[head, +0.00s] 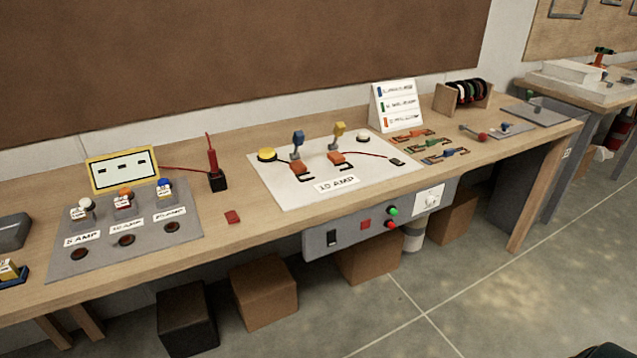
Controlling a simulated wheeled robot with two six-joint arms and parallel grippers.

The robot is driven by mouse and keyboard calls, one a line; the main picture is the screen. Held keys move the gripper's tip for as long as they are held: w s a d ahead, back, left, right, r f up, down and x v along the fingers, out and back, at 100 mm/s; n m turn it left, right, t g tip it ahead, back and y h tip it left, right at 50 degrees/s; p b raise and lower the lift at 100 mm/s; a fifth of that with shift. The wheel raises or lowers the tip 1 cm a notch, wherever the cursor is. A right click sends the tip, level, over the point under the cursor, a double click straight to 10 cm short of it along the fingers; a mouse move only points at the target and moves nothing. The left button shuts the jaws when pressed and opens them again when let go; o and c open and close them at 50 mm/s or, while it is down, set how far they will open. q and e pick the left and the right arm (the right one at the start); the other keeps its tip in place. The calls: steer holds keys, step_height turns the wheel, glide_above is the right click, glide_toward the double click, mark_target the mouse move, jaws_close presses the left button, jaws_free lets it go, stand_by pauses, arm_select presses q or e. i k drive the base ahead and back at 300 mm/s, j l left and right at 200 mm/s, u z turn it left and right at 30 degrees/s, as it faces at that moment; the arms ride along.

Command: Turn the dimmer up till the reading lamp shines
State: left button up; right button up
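No reading lamp can be made out for certain. A white plate with a small round knob (431,198) is on the front of the grey control box under the bench edge; it may be a dimmer, but its setting is too small to read. A small white dome (362,136) sits at the back right of the white board and looks unlit; I cannot tell whether it is a lamp. Neither of my grippers is in view.
The white board (290,194) marked 10 AMP lies on the wooden bench (262,232). Cardboard boxes (264,291) stand below. The floor in front (480,270) is clear.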

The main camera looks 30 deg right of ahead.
mark_target(431, 202)
steer(key=z, duration=1.6)
steer(key=i+l, duration=0.15)
steer(key=l, duration=0.15)
steer(key=i+l+u, duration=0.1)
steer(key=l, duration=0.15)
